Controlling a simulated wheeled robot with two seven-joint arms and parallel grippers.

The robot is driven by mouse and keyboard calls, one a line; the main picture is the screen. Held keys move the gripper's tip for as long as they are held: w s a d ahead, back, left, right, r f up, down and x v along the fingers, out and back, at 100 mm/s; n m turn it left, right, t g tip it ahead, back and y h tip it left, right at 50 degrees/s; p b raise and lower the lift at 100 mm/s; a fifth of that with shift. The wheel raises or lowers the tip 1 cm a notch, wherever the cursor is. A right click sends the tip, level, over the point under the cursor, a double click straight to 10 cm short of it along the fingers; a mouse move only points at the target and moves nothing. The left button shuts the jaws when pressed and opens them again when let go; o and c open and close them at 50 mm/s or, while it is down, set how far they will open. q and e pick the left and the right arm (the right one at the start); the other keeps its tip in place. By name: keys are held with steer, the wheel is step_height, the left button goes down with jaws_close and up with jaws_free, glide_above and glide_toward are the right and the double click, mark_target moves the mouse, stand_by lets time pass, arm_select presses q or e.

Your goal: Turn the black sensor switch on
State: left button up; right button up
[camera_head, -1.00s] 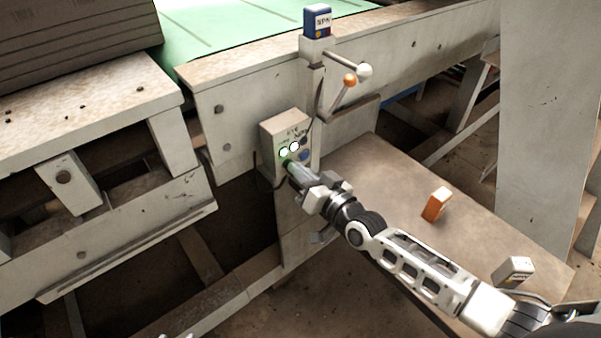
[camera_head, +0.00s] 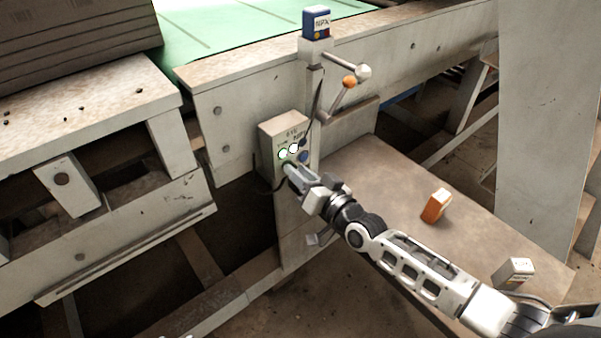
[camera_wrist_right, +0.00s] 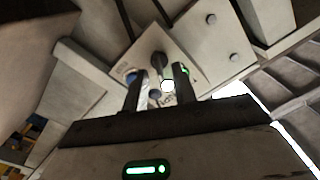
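A grey control box (camera_head: 285,145) is fixed to the side of the frame, with lit round buttons and a blue one on its face. My right gripper (camera_head: 289,168) is at the lower part of this face and hides some of it. In the right wrist view a dark knob-like switch (camera_wrist_right: 157,62) stands out from the box face (camera_wrist_right: 200,60). My right gripper's fingers (camera_wrist_right: 159,80) are apart there, one to each side of the switch in the picture; contact cannot be told. No clear part of my left gripper shows.
Above the box are a blue-and-white pack (camera_head: 317,22) and two levers, one with a white knob (camera_head: 363,72), one with an orange knob (camera_head: 349,82). An orange box (camera_head: 436,206) and a white box (camera_head: 514,271) lie on the brown platform (camera_head: 375,175), otherwise mostly clear.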

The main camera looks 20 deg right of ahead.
steer(key=v, duration=1.6)
steer(key=s+a+f+n+g+h, duration=0.3)
steer(key=s+a+f+g, duration=0.3)
steer(key=s+f, duration=0.3)
steer(key=shift+a+f+n+g, duration=0.3)
steer(key=shift+a+f+n, duration=0.2)
steer(key=shift+a+n, duration=0.4)
steer(key=shift+w, duration=0.1)
stand_by(0.5)
